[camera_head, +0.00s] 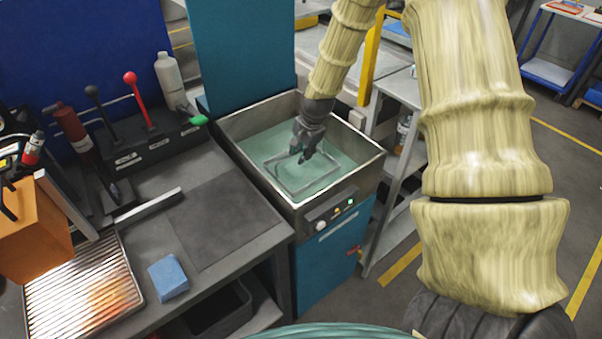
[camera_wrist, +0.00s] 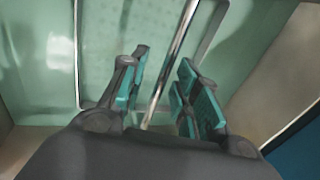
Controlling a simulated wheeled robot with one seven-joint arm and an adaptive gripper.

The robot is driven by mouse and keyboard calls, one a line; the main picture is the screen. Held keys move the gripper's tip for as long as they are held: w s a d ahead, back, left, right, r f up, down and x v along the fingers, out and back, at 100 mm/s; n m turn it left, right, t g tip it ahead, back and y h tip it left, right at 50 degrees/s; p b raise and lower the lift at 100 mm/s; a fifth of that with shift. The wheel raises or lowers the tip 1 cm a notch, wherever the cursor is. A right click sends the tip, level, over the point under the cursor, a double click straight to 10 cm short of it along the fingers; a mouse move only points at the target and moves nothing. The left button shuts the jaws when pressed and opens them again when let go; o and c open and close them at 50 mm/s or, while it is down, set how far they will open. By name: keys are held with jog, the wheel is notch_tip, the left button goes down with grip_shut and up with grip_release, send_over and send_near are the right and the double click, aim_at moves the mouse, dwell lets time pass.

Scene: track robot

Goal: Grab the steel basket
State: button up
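The steel basket (camera_head: 312,187) sits in the greenish liquid of the washing tank (camera_head: 365,165). Only its thin rectangular rim and handle show clearly in the head view. My gripper (camera_head: 303,154) is over the basket, pointing down. In the wrist view, the basket's rim (camera_wrist: 76,60) runs down the left side. A shiny steel bar (camera_wrist: 173,62), apparently the handle, passes between the two teal-padded fingers of my gripper (camera_wrist: 163,76). The fingers are spread, with a gap visible beside the bar. Contact with the bar cannot be told.
A workbench (camera_head: 225,215) stands left of the tank, with a blue sponge (camera_head: 168,278), a wire rack (camera_head: 85,290) and a grey bottle (camera_head: 168,75). Blue panels rise behind. A grey shelf frame (camera_head: 400,100) stands close right. The tank walls surround my gripper.

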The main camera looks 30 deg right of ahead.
grip_shut()
jog(key=shift+r, duration=0.1)
